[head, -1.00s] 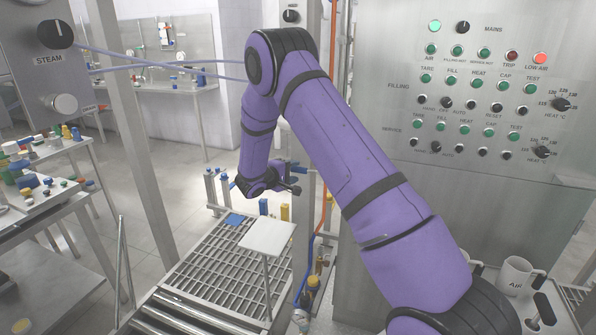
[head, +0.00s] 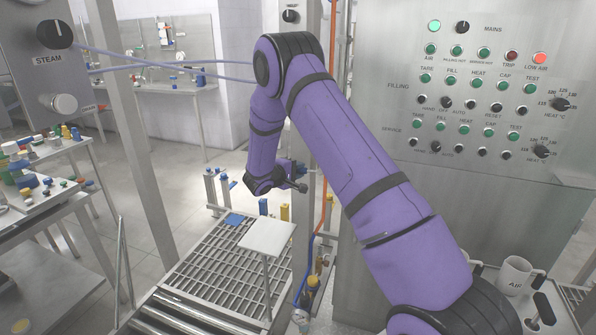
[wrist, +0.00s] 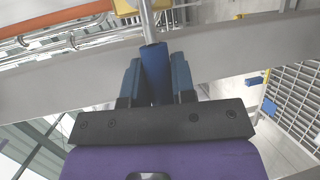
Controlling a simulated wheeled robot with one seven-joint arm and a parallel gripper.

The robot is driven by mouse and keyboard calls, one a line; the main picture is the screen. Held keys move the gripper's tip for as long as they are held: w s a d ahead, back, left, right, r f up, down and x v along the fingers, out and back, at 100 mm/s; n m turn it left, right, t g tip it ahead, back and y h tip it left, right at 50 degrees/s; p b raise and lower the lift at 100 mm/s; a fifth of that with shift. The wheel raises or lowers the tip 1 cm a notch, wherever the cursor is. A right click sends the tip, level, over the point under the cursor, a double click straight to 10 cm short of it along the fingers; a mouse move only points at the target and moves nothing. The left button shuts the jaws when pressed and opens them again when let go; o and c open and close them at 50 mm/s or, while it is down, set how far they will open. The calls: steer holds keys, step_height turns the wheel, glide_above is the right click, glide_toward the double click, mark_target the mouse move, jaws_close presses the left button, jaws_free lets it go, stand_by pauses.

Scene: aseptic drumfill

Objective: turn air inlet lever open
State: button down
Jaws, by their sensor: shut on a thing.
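The lever shows in the wrist view as a blue-sleeved handle (wrist: 155,68) on a bare metal rod. My gripper (wrist: 158,80) is shut on the blue handle, one dark blue finger on each side of it. In the head view my gripper (head: 299,170) is beside a steel post, past the far end of the grating. There the handle is too small and too hidden by my wrist to make out. The lever's pivot and valve body are out of sight, so I cannot tell its angle.
An orange hose (head: 320,215) runs down the post. The control panel (head: 480,90) stands at right, its LOW AIR lamp (head: 540,58) lit red.

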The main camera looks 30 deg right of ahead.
steer(key=shift+f, duration=0.15)
steer(key=shift+f+n+h, duration=0.4)
steer(key=shift+f+n, duration=0.1)
steer(key=shift+n, duration=0.3)
steer(key=s+d+f+n+t+h, duration=0.4)
steer(key=s+f+n+t, duration=0.2)
steer(key=n, duration=1.2)
steer(key=shift+d+f, duration=0.15)
steer(key=shift+d, duration=0.15)
steer(key=c, duration=0.9)
jaws_free()
steer(key=shift+c, duration=0.2)
